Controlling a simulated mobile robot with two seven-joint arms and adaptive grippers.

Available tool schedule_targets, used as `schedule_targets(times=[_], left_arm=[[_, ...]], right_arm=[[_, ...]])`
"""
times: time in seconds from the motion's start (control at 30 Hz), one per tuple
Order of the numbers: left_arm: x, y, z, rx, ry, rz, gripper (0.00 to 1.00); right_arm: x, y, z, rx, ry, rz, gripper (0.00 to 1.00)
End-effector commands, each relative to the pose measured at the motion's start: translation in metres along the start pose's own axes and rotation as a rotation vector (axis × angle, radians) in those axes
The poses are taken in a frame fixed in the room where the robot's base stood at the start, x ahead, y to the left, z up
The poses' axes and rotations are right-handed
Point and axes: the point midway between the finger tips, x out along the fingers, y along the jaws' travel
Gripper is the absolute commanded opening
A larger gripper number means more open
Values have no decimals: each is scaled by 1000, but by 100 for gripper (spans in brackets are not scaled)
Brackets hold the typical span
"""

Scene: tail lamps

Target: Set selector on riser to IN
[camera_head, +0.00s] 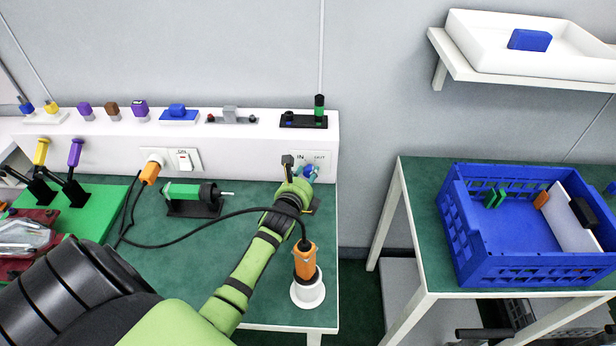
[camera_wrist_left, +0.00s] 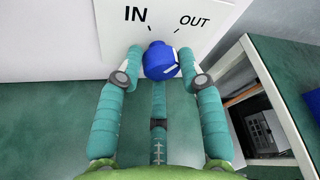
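The selector is a round blue knob (camera_wrist_left: 162,60) on a white plate (camera_wrist_left: 112,38) marked IN on the left and OUT on the right, each with a short tick. A white mark shows on the knob, but which label it points to is unclear. In the head view the knob (camera_head: 309,171) is partly hidden by my left gripper (camera_head: 305,177). In the left wrist view the left gripper's teal fingers (camera_wrist_left: 161,66) stand apart, one each side of the knob, with what look like narrow gaps. My right gripper is not in view.
The white riser (camera_head: 240,152) stands along the back of the green table, with several small items on top. An orange plug (camera_head: 304,262) on a black cable stands in a white holder beside my left arm. A blue crate (camera_head: 520,262) sits on the right table.

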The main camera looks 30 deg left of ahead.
Motion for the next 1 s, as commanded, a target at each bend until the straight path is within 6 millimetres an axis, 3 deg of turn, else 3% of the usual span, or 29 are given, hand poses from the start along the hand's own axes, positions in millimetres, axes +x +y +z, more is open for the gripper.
schedule_targets(times=[0.47, 1.0], left_arm=[[0, -2, -7, -58, 12, -29, 5], [0, 2, -11, -472, 13, -196, 5]], right_arm=[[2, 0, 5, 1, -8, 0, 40], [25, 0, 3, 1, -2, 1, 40]])
